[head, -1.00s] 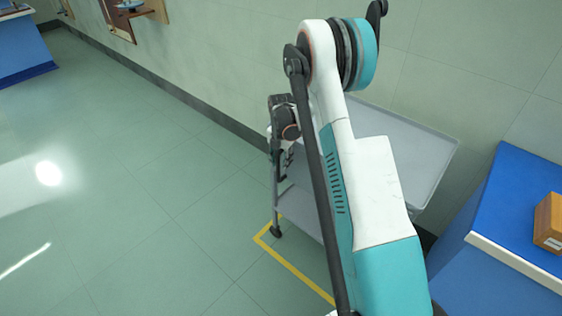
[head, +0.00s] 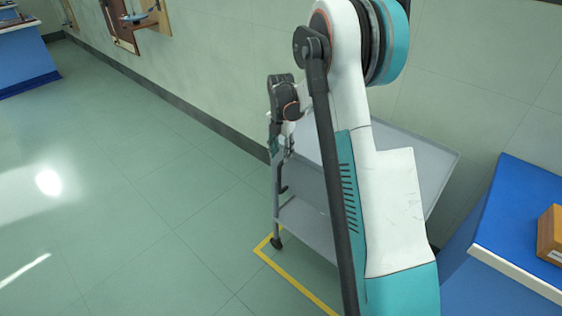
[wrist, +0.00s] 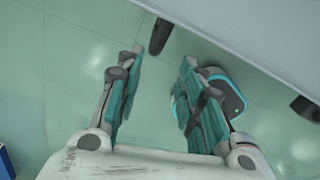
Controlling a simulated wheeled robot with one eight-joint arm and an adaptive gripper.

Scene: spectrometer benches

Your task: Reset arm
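My gripper (wrist: 160,95) is open in the wrist view. Its two fingers with teal pads stand apart, with only green floor showing between them. In the head view my gripper (head: 281,150) hangs at the left side of a grey cart, partly behind my own arm. My white and teal arm is raised and bent, and it covers much of the cart in the head view.
The grey cart (head: 420,160) stands against the wall, within a yellow floor line (head: 295,287). A blue bench (head: 520,225) with a brown box (head: 551,235) is at the right. Another blue bench (head: 28,55) is far left. The floor at left is clear.

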